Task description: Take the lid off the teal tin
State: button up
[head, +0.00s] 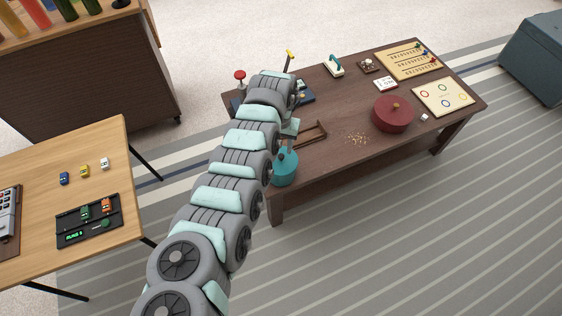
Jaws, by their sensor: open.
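The teal tin (285,175) stands upright near the front left edge of the dark wooden table (340,155). Its teal lid (288,156) appears to sit on top, and my arm covers part of its left side. My arm reaches over the table from the lower left. My gripper (287,142) is above the tin, open, and small and partly hidden by the arm. I cannot tell whether its fingers touch the lid.
A red tin (392,114) with a knob stands to the right. A small wooden frame (306,134) lies just behind the teal tin. Scattered crumbs (357,138) lie between the tins. Game boards (411,60) and small items fill the back; the front middle is mostly clear.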

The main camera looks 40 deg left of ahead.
aim_at(281, 155)
jog(key=f+b, duration=0.2)
jog(key=f, duration=0.1)
jog(key=f+b, duration=0.1)
jog(key=f, duration=0.1)
jog(key=shift+d, duration=0.25)
jog(key=shift+r, duration=0.1)
grip_shut()
